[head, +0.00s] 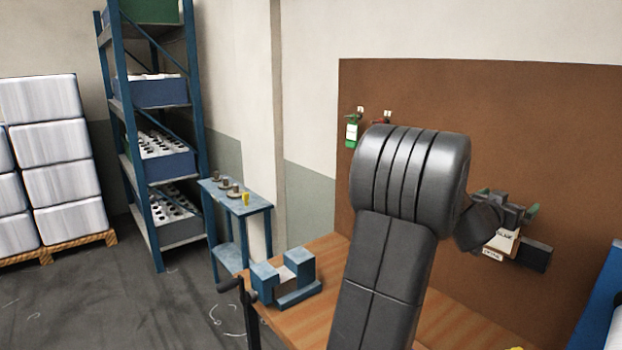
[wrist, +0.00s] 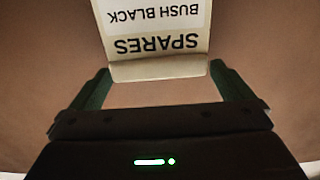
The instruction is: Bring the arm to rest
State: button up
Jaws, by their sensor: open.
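My arm rises from the bottom of the head view and bends over toward the brown board. My gripper (head: 508,208) is at the right, in front of the board, with green-tipped fingers. In the wrist view my gripper (wrist: 159,82) has its two green fingers spread wide with nothing clasped between them. The same card (head: 502,244) shows below the gripper in the head view. I cannot tell whether the fingers touch it.
The brown board (head: 590,150) stands behind my gripper. A dark block (head: 535,256) is beside the card. The wooden bench (head: 325,255) bears a blue vise-like block (head: 297,290). A small blue table (head: 240,205) stands left.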

notch_tip(320, 180, up, 4)
jog(key=p, duration=0.2)
jog(key=shift+r+p, duration=0.1)
jog(key=shift+p, duration=0.2)
jog(key=shift+a, duration=0.1)
